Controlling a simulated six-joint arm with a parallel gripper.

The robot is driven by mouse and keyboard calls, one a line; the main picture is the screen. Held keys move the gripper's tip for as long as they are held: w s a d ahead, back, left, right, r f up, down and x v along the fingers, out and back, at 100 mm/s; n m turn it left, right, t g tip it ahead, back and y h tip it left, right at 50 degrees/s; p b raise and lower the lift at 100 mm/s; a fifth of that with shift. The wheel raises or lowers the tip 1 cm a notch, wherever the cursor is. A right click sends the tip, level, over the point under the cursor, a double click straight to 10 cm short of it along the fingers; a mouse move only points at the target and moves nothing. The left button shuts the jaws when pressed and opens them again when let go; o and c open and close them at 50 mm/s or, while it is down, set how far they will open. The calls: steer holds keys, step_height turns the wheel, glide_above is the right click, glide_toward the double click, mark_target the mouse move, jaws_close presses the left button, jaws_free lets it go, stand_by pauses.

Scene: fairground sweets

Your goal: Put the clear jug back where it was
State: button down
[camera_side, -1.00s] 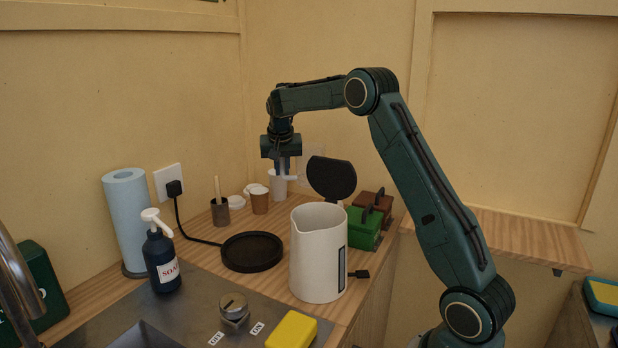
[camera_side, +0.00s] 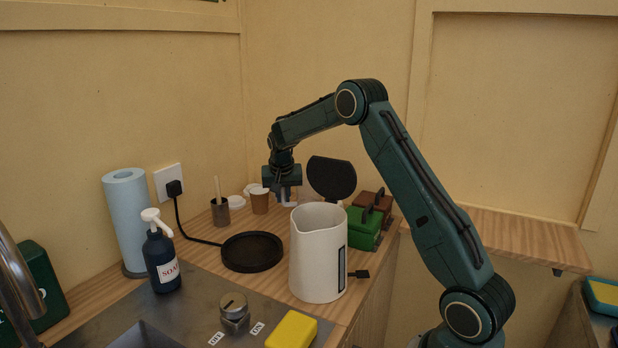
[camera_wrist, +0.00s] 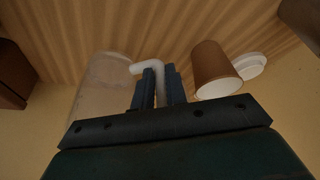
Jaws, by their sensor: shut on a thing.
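The clear jug (camera_wrist: 103,85) is see-through and shows left of my fingers in the wrist view, with its pale handle (camera_wrist: 150,66) between them. My gripper (camera_wrist: 158,88) is shut on that handle. In the side view my gripper (camera_side: 285,194) is low over the back of the counter, behind the white kettle and right of the brown paper cup (camera_side: 259,202). The jug is mostly hidden there by my gripper and the kettle. I cannot tell whether its base touches the counter.
The white kettle (camera_side: 317,260) stands in front with its black lid (camera_side: 332,178) raised, beside the black round base (camera_side: 252,252). A green box (camera_side: 363,228) is on the right.

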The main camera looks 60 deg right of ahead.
steer(key=shift+f, duration=0.5)
steer(key=shift+f, duration=0.2)
steer(key=c, duration=1.4)
jaws_free()
steer(key=shift+r, duration=0.1)
steer(key=v, duration=1.2)
steer(key=shift+r, duration=0.1)
